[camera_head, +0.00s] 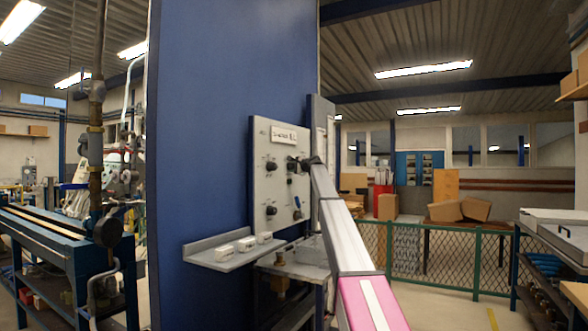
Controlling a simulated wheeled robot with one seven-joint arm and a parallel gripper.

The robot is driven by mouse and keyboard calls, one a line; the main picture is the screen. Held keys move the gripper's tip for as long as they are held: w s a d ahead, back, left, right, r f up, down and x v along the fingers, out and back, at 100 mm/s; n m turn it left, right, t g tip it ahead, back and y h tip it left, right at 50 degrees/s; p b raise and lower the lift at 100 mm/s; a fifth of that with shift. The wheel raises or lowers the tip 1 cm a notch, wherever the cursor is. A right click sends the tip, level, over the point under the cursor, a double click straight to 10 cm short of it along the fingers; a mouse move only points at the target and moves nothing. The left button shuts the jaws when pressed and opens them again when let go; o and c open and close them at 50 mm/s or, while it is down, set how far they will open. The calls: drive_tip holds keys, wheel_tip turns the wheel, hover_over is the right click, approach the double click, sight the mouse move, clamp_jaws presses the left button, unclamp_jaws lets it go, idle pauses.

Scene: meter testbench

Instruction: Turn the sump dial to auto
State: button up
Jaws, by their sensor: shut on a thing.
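A light grey control panel (262,190) is mounted on the blue wall, with a white label plate (284,134) at its top. Two black dials sit on its left half, an upper dial (271,165) and a lower dial (271,210). My gripper (298,163) is small and dark at the panel's upper right, shut on a dark dial (291,163) there. My arm comes in from the lower right and hides part of the panel's right edge. The lettering is too small to read, so I cannot tell the dial's setting.
Below the panel a grey shelf (205,257) sticks out with several small white boxes on it. A blue workbench (55,240) stands at the left. A green mesh fence (430,258) runs behind my arm at the right, with cardboard boxes (476,208) beyond.

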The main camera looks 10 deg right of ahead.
idle(0.4)
drive_tip(key=o, duration=0.9)
drive_tip(key=v, duration=1)
drive_tip(key=shift+s+d+r, duration=0.1)
drive_tip(key=shift+s+d, duration=0.1)
drive_tip(key=shift+s, duration=0.15)
